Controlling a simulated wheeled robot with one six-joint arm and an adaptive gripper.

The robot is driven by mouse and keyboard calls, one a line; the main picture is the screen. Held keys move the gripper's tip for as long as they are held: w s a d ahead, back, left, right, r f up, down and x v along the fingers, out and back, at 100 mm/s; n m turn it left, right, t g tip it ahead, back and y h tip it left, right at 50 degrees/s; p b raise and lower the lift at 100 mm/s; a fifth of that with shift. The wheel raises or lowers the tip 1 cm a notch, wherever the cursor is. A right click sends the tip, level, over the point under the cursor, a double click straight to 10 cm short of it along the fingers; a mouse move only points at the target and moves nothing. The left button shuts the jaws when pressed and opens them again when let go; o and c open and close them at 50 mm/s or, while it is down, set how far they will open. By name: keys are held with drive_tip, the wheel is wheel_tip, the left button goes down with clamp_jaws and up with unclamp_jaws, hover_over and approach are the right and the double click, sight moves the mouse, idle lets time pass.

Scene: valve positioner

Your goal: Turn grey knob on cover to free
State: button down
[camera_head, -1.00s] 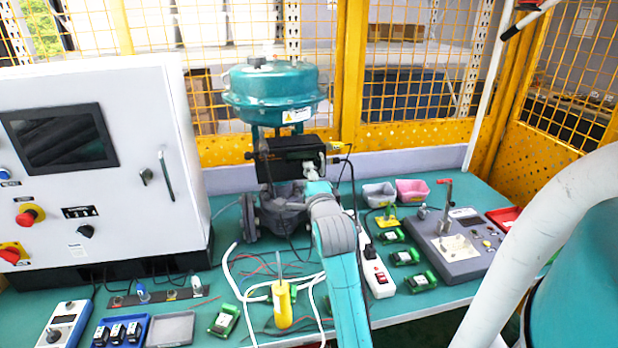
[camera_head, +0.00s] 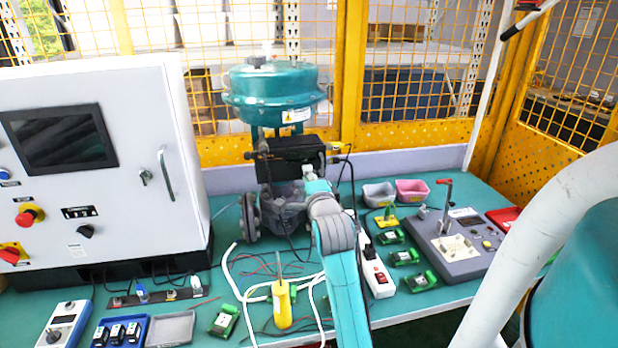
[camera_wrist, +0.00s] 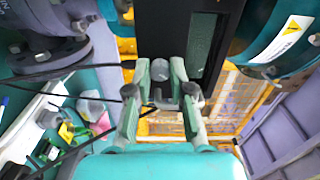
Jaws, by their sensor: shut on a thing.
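The black positioner box (camera_head: 292,148) is mounted on the valve below the teal actuator dome (camera_head: 275,88). In the wrist view the black cover (camera_wrist: 160,28) fills the upper middle, with a greenish panel (camera_wrist: 201,42) on it. My gripper (camera_wrist: 161,75) is at the near end of this cover, its two fingers closed around the small grey knob (camera_wrist: 159,70). The fingers hide the knob's sides, and its pointer and any markings cannot be read. In the head view my gripper (camera_head: 312,174) is just below the box's right end, and the knob cannot be made out there.
Black cables run close beside my gripper. A white control cabinet (camera_head: 75,160) stands at left. A yellow screwdriver (camera_head: 282,303), a white power strip (camera_head: 377,274) and a grey test fixture (camera_head: 460,248) are on the teal bench. A yellow mesh fence (camera_head: 420,90) closes the back.

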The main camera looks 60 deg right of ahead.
drive_tip(key=shift+n, duration=8.6)
drive_tip(key=c, duration=1)
unclamp_jaws()
